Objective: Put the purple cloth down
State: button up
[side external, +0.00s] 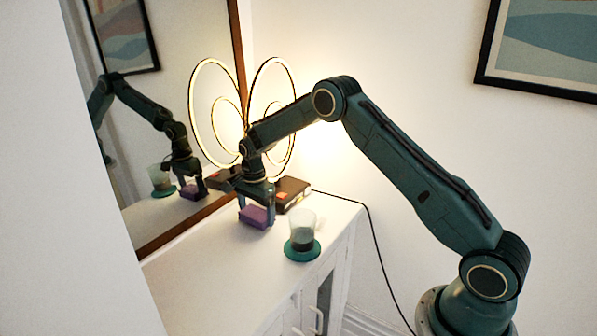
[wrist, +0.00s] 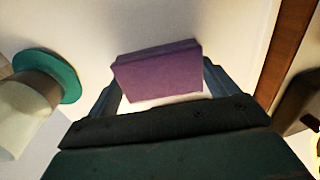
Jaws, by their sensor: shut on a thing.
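The purple cloth (side external: 255,217) is a small folded block in the side external view, low over the white cabinet top. It also shows in the wrist view (wrist: 158,76), between the two fingers. My gripper (side external: 257,214) points down and is shut on the cloth, with a finger at each side of it. In the wrist view my gripper (wrist: 160,85) spans the cloth. I cannot tell whether the cloth's underside touches the cabinet top.
A dark box (side external: 291,192) and a lit ring lamp (side external: 272,77) are behind. A mirror (side external: 190,60) stands at left. The white cabinet top (side external: 205,270) is clear in front.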

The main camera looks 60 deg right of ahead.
aim_at(256, 212)
jog(key=shift+f, duration=0.55)
jog(key=o, duration=0.7)
jog(key=shift+f, duration=0.1)
notch_tip(256, 212, up, 12)
dwell(0.8)
